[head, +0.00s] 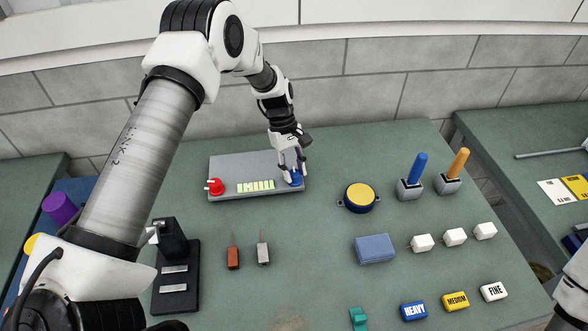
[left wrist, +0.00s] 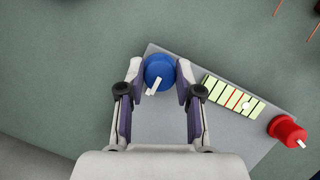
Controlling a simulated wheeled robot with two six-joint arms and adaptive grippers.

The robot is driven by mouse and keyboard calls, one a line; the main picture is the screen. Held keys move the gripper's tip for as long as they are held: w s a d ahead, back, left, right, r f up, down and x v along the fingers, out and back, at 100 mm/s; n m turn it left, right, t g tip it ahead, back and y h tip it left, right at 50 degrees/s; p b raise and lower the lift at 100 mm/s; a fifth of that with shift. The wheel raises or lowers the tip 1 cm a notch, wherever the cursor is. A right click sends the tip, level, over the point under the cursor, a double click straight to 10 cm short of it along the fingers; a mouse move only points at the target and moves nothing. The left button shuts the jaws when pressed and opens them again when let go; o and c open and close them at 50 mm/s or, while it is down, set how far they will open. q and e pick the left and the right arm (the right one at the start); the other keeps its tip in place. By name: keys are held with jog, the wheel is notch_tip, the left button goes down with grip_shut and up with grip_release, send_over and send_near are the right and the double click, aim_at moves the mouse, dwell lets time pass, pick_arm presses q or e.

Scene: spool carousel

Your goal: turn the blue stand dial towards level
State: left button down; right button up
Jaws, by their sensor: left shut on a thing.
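The grey stand plate (head: 230,166) lies at the back of the green table. The blue stand dial (head: 295,178) is at its right end. My left gripper (head: 293,168) reaches down over the dial and is shut on it. In the left wrist view the blue dial (left wrist: 158,68) sits between the two fingertips, with its white pointer towards the gripper. The red dial (head: 215,187) is at the plate's other end. The level strip (head: 255,186) lies between the dials; in the left wrist view its white bubble (left wrist: 246,106) is off centre, nearer the red dial.
A yellow-topped blue round canister (head: 360,197) stands right of the plate. Beyond it are a blue-handled (head: 416,168) and an orange-handled lever (head: 457,162). A black device (head: 172,240) and two small tagged blocks (head: 233,257) are in front. Bare table surrounds the plate's front.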

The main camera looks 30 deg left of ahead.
pick_arm(q)
jog(key=shift+f+m, duration=0.2)
jog(key=shift+m, duration=0.1)
jog(key=m+g+b, duration=0.1)
jog(key=m, duration=0.1)
jog(key=shift+f+m+y, duration=0.1)
jog(key=shift+m+y, duration=0.2)
jog(key=shift+y, duration=0.1)
jog(key=m+y+b, duration=0.1)
jog(key=m, duration=0.2)
jog(key=shift+d+m+g, duration=0.1)
jog(key=shift+m+g, duration=0.3)
jog(key=m+y, duration=0.1)
jog(key=m, duration=0.2)
jog(key=shift+m+g, duration=0.3)
jog(key=shift+d+m+y, duration=0.1)
jog(key=shift+m+y, duration=0.9)
jog(key=shift+m, duration=0.9)
jog(key=c, duration=0.8)
grip_release()
jog(key=shift+w, duration=0.25)
